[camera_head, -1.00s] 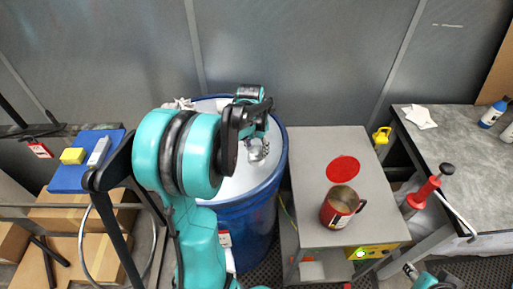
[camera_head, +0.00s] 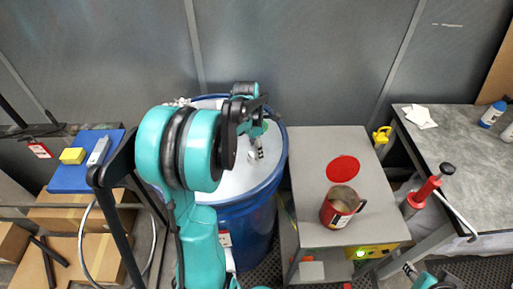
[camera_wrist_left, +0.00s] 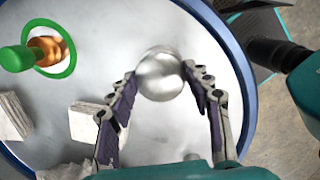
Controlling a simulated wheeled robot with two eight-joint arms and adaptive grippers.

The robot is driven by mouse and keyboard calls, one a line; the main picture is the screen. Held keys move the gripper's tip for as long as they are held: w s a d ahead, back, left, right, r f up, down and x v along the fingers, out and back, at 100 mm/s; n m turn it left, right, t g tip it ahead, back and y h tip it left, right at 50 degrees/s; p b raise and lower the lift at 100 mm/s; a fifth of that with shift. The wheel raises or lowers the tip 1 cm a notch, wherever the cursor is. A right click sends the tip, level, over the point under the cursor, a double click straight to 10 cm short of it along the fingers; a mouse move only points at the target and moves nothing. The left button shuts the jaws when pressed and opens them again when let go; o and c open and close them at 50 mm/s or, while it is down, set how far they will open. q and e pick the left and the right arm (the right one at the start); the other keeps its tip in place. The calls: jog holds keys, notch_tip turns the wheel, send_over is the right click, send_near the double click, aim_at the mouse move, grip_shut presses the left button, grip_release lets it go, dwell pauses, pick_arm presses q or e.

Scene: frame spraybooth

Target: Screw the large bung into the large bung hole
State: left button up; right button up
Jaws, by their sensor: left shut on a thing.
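The large bung looks like a round silver piece (camera_wrist_left: 160,74) in the left wrist view. It sits between the fingertips of my left gripper (camera_wrist_left: 160,80), which is shut on it above the drum lid (camera_wrist_left: 165,135). In the head view my left gripper (camera_head: 257,150) is over the right part of the lid. A green ring (camera_wrist_left: 68,62) lies on the lid to the left in the wrist view, with a copper-coloured fitting (camera_wrist_left: 45,50) and green handle inside it. I cannot tell if this is the large hole. My right gripper (camera_head: 409,269) shows small at the lower right; its fingers are unclear.
The blue drum (camera_head: 250,222) has a raised rim. White blocks (camera_wrist_left: 88,122) lie on its lid. A grey workbench (camera_head: 465,160) stands further right. Cardboard boxes are at lower left.

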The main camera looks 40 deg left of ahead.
pick_arm(q)
jog(key=m, duration=0.3)
jog(key=shift+m, duration=0.7)
jog(key=m, duration=0.3)
jog(key=shift+g+h, duration=0.3)
jog(key=shift+g, duration=0.1)
jog(key=shift+m, duration=0.8)
jog(key=m, duration=0.4)
jog(key=shift+s+m+g, duration=0.1)
jog(key=shift+m+g, duration=0.2)
